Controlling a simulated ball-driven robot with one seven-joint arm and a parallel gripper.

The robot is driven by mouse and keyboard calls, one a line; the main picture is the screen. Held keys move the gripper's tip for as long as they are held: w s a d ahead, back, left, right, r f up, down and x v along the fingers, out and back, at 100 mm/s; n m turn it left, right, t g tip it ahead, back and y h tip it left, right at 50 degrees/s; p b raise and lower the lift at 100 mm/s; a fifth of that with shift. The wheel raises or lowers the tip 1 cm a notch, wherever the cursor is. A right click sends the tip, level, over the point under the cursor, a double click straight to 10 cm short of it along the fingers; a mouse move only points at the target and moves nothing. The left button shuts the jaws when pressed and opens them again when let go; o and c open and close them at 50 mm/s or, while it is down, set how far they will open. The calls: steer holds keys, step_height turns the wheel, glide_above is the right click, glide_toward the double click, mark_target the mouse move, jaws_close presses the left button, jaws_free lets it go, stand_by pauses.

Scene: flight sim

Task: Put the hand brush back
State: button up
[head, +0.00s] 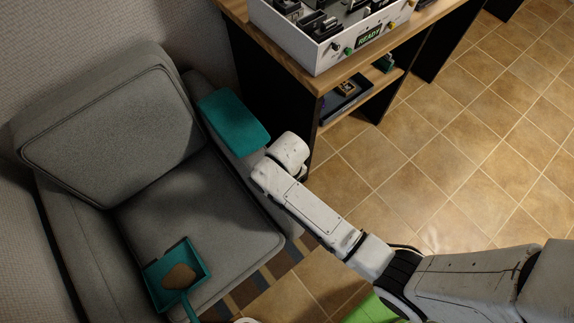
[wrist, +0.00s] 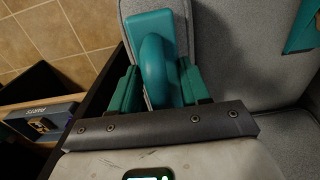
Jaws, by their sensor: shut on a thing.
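The hand brush (head: 233,120) is teal, with a flat block-like body, at the armchair's right armrest in the head view. In the wrist view the hand brush (wrist: 152,22) shows its curved handle running between the fingers. My gripper (wrist: 158,72) is shut on that handle, a teal finger on each side. In the head view the fingers are hidden near the wrist end. I cannot tell whether the brush rests on the armrest or is just above it. Its bristles do not show.
A teal dustpan (head: 206,258) with a brown pile in it lies on the seat of the grey armchair (head: 115,125). A wooden-topped bench (head: 335,79) with a white READY box (head: 310,47) stands to the right; its lower shelf holds a parts tray (wrist: 57,122). Tiled floor is clear at right.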

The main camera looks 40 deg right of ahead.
steer(key=shift+f, duration=0.15)
steer(key=o, duration=1.1)
step_height(320, 180, up, 12)
steer(key=shift+r+p, duration=0.1)
steer(key=shift+p, duration=0.55)
steer(key=shift+t, duration=0.5)
steer(key=s+d, duration=0.2)
steer(key=s, duration=0.3)
steer(key=s+d+r, duration=0.1)
steer(key=s+d, duration=0.2)
steer(key=s, duration=0.2)
steer(key=s+d+r, duration=0.1)
steer(key=s+d, duration=0.2)
steer(key=s, duration=0.2)
steer(key=shift+s, duration=0.3)
steer(key=shift+a, duration=0.1)
